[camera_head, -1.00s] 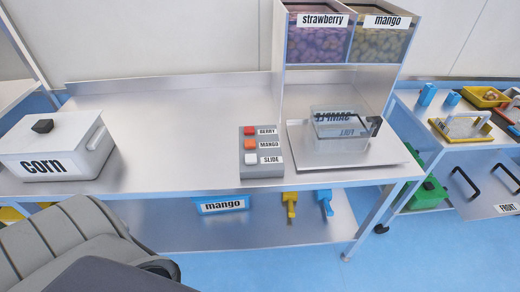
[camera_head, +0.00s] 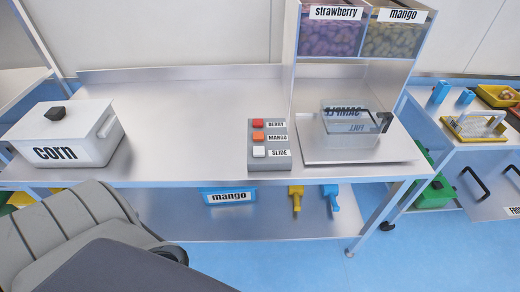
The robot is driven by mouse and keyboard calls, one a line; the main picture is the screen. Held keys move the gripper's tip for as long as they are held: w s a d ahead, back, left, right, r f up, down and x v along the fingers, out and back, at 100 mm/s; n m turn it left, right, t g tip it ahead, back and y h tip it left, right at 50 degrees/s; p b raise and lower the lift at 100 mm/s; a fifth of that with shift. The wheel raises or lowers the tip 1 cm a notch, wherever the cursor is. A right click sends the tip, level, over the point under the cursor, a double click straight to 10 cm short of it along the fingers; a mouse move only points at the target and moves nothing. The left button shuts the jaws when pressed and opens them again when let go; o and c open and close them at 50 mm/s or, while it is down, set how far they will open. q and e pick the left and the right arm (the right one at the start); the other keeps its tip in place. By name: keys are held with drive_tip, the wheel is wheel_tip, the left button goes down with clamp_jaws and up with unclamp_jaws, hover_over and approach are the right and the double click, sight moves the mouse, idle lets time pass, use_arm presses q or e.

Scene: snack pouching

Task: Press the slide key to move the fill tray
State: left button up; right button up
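The button box (camera_head: 283,164) stands on the steel bench. It has a red BERRY key, an orange MANGO key and, lowest, a white SLIDE key (camera_head: 259,152). To its right, a clear fill tray (camera_head: 348,140) with a dark handle and mirrored lettering sits on a flat metal plate (camera_head: 398,151) beneath the dispenser. Neither of my grippers shows in the head view.
The dispenser bins labelled strawberry (camera_head: 330,36) and mango (camera_head: 394,36) are above the tray. A white corn box (camera_head: 68,134) is at the bench's left. A blue mango bin (camera_head: 228,196) is on the lower shelf. A side cart (camera_head: 485,165) stands right. The bench middle is clear.

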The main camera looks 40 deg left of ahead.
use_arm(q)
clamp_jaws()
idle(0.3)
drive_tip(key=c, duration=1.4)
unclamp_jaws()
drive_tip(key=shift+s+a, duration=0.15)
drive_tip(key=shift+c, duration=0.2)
